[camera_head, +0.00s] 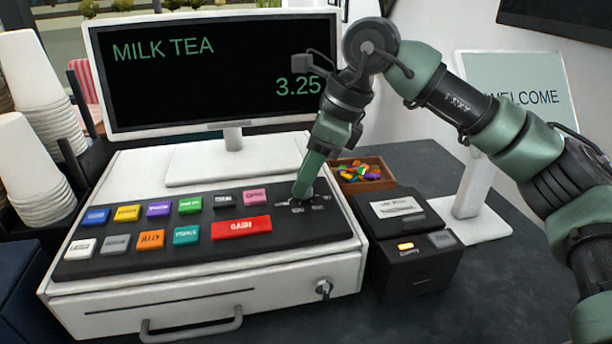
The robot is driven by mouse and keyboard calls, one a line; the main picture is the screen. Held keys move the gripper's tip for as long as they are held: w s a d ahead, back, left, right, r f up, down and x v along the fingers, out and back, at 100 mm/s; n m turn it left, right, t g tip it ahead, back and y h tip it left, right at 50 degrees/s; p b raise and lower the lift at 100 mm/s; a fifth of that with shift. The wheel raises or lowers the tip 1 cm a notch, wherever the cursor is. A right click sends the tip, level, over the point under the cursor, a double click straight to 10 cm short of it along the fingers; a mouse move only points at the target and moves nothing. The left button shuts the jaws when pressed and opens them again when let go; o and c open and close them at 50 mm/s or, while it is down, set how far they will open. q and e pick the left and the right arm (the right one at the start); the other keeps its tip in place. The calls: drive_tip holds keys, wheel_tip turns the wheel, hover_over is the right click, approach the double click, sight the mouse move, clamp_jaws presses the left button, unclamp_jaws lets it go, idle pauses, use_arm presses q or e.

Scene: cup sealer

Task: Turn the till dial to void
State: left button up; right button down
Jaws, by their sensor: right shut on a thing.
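The white till (200,297) stands on the dark counter, with a black key panel (195,258) of coloured keys and a large red key (241,228). The dial (307,195) is at the right end of the panel, mostly hidden under my right gripper. Small labels surround it, too small to read, so I cannot tell where the dial points. My right gripper (303,190) reaches down from above and is shut on the dial. The till screen (215,65) reads "MILK TEA" and "3.25". My left gripper is not in view.
A black printer (412,245) with a lit orange button stands close right of the till. Behind it are a wooden box of colourful pieces (362,174) and a white "WELCOME" display (515,90). White cup stacks (40,175) stand at left. A key (323,289) sticks out of the till's front.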

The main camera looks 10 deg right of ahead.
drive_tip(key=c, duration=1)
unclamp_jaws()
drive_tip(key=shift+c, duration=0.2)
drive_tip(key=v, duration=0.8)
drive_tip(key=shift+b, duration=0.4)
